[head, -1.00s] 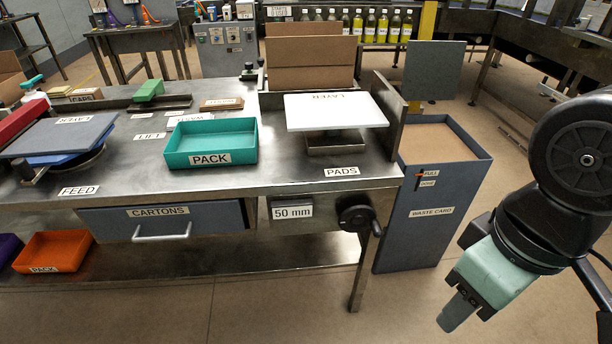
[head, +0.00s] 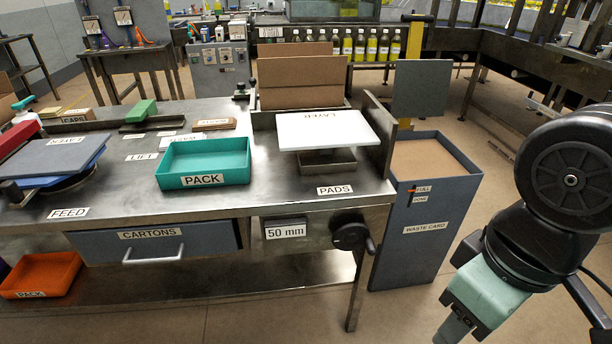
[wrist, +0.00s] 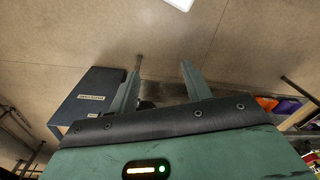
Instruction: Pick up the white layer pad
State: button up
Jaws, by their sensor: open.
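My gripper (head: 456,335) hangs low at the right of the head view, pointing down and away from the pad, in front of the waste bin. In the wrist view my gripper (wrist: 160,75) shows two separated fingers with nothing between them. The fingertips are partly cut off at the lower edge of the head view.
A teal PACK tray (head: 205,163) sits left of the pad. A grey upright plate (head: 380,140) stands at the pad's right. The WASTE CARD bin (head: 430,225) stands right of the bench. A crank handle (head: 352,235) juts from the bench front. A cardboard box (head: 300,80) stands behind.

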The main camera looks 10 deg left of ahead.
aim_at(301, 131)
jog(key=i+j+u, duration=0.35)
jog(key=j+u, duration=0.15)
jog(key=i+j+u, duration=0.5)
